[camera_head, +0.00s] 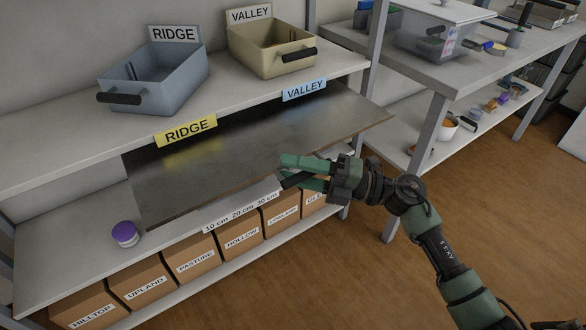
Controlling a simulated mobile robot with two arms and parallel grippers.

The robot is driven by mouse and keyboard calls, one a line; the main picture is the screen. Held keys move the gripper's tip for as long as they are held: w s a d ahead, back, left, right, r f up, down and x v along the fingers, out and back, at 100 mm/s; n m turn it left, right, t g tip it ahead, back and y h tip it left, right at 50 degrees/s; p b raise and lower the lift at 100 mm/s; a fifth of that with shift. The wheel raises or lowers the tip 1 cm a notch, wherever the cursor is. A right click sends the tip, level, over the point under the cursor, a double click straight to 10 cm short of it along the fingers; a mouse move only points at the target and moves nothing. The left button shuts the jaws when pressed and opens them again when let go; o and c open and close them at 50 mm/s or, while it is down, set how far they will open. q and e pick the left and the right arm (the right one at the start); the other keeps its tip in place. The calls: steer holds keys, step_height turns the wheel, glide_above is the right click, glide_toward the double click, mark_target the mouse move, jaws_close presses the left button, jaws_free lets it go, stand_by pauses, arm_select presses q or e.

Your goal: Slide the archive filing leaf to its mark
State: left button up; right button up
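The archive filing leaf appears to be the wide dark flat panel (245,155) between the upper and lower shelf boards. A short black handle (290,181) shows at its front edge. My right gripper (297,174) reaches in from the right at that handle. Its green fingers lie on either side of the handle, with no clear gap visible, and seem shut on it. The gripper covers part of the handle. A strip marked 10 cm, 20 cm and 30 cm (240,208) runs along the shelf front just below. My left gripper is not in view.
A blue-grey RIDGE bin (165,80) and a beige VALLEY bin (265,50) stand on the upper shelf. A purple-lidded jar (125,234) stands left of the panel. Labelled cardboard boxes (193,258) fill the bottom shelf. A metal post (373,45) and a workbench (450,70) are right.

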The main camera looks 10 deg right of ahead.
jaws_close()
